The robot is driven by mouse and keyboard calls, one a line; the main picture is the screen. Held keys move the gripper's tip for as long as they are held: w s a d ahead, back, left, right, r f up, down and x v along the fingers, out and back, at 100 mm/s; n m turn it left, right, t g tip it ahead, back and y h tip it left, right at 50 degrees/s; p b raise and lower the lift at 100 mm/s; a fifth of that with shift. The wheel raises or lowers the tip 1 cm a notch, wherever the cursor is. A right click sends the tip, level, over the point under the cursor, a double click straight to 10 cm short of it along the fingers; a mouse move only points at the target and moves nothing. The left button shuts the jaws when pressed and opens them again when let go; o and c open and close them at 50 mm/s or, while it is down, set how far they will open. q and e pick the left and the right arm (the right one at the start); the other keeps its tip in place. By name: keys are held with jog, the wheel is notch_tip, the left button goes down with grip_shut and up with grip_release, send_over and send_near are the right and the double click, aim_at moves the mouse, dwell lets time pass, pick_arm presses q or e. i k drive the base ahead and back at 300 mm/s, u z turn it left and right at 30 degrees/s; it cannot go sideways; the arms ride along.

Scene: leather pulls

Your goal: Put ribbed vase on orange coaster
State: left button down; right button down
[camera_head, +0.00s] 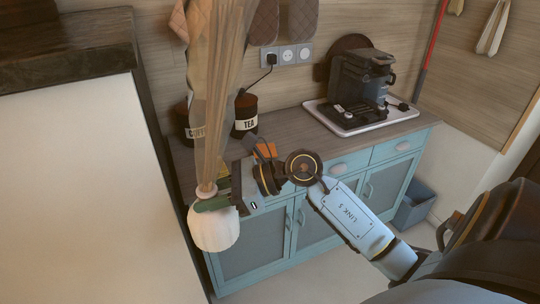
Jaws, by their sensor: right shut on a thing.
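The ribbed vase (214,231) is white and round, with tall dried stalks (222,90) rising from its neck. My right gripper (212,203) is shut on the vase near its neck and holds it in the air in front of the counter's left end. An orange patch (265,150), which looks like the orange coaster, shows on the counter just behind my right wrist. The wrist hides part of it, so its full outline cannot be told. My left gripper is not in view.
A TEA canister (246,116) and a second dark canister (184,122) stand at the counter's back left, partly behind the stalks. A coffee machine (360,84) stands on a white tray (383,122) at the right. The counter between (293,125) is clear.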

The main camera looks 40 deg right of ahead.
aim_at(264, 150)
jog(key=z, duration=0.5)
jog(key=k, duration=1.2)
jog(key=z, duration=1.25)
jog(key=i, duration=1.9)
jog(key=u, duration=1.35)
jog(key=i, duration=0.45)
jog(key=u, duration=0.35)
